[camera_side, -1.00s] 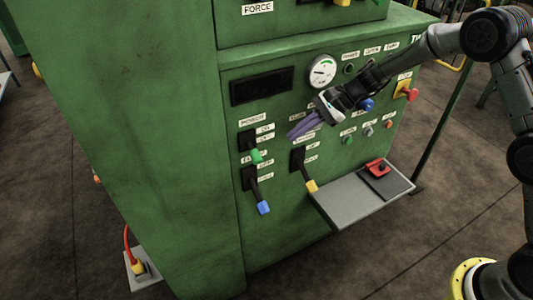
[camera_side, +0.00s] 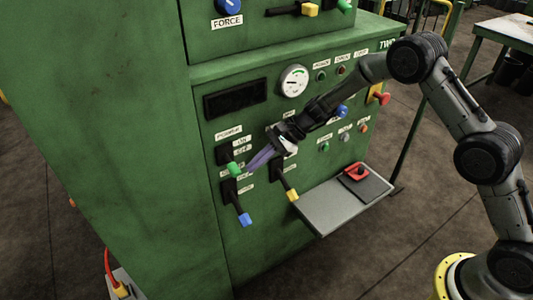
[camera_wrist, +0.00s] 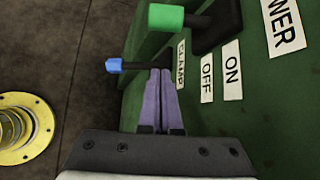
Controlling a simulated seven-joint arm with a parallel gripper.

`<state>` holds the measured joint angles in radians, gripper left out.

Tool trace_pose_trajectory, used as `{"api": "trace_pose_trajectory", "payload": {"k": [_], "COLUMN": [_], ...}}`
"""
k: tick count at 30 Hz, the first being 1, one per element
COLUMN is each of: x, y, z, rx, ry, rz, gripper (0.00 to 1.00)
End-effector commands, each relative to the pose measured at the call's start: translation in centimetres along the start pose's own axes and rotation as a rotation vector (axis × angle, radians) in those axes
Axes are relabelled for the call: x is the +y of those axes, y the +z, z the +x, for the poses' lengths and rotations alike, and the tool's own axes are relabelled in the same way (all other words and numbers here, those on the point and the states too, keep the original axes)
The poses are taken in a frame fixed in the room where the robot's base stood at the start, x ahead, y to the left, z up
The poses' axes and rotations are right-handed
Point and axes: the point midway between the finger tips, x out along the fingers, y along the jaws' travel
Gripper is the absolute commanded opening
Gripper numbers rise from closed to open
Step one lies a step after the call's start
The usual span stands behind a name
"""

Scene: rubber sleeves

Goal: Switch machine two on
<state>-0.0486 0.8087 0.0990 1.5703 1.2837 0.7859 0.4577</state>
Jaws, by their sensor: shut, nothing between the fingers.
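The machine marked TWO has a green front panel (camera_side: 285,125). At its left is the power lever with a green tip (camera_side: 234,169), hanging down from a black mount beside the ON and OFF labels. In the wrist view, the green tip (camera_wrist: 166,17) points toward the OFF side. My gripper (camera_side: 252,167) is shut and empty, its purple fingers just right of the green tip. In the wrist view, the fingertips (camera_wrist: 160,72) appear below the green tip with a gap between, and overlap the bar of the blue-tipped lever; contact there cannot be told.
The blue-tipped lever (camera_side: 245,219) is just below the power lever. A yellow-tipped lever (camera_side: 292,195) is to its right. A grey shelf (camera_side: 325,210) with a red button (camera_side: 357,169) juts out at lower right. A gauge (camera_side: 293,81) is above.

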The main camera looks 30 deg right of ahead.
Motion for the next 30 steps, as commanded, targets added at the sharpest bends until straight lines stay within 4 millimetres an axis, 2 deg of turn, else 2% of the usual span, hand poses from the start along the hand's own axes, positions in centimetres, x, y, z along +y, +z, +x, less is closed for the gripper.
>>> {"api": "trace_pose_trajectory", "payload": {"k": [1, 4, 6, 12, 30], "x": [0.1, 0.1, -0.1, 0.0, 0.0], "y": [0.0, 0.0, 1.3, 3.2, 3.8], "z": [1.2, 3.0, 2.2, 1.5, 1.3], "rx": [0.000, -0.001, 0.000, 0.000, 0.000], "ry": [0.004, 0.004, -0.002, -0.001, 0.008], "rz": [0.000, 0.000, -0.005, -0.001, 0.007], "gripper": [0.00, 0.00, 0.00, 0.00, 0.00]}}
